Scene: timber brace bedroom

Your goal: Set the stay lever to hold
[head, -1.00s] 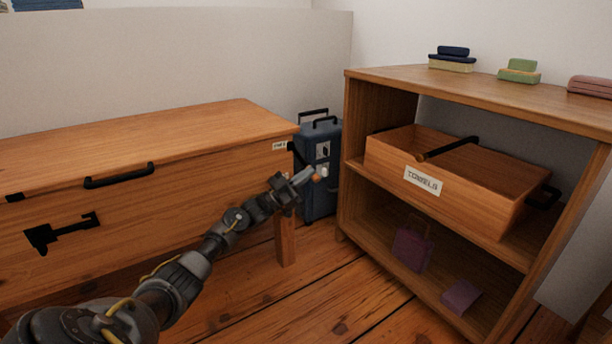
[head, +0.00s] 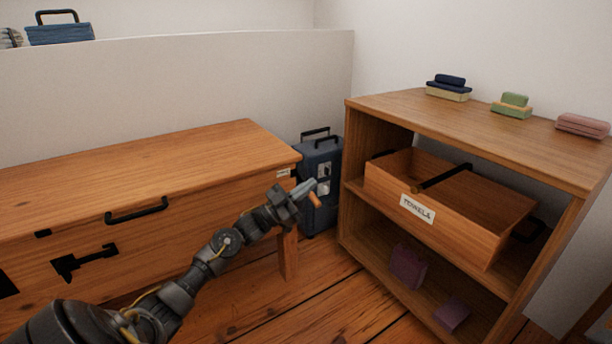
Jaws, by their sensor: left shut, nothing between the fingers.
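The wooden chest (head: 215,150) stands at left with its top down. A small white label (head: 283,173), too small to read, is at the right end of its front. An orange-brown tip (head: 315,201), which looks like the end of the stay lever, points down and right beyond that corner. The rest of the lever is mostly hidden behind my left gripper (head: 312,186). The left gripper is shut and empty, right by the tip; I cannot tell whether they touch. The lever's setting cannot be read. My right gripper is out of view.
A blue suitcase (head: 327,160) stands behind the gripper, between the chest and an open shelf unit (head: 470,115). The shelf holds a box labelled towels (head: 455,225). A low wall (head: 180,85) runs behind the chest.

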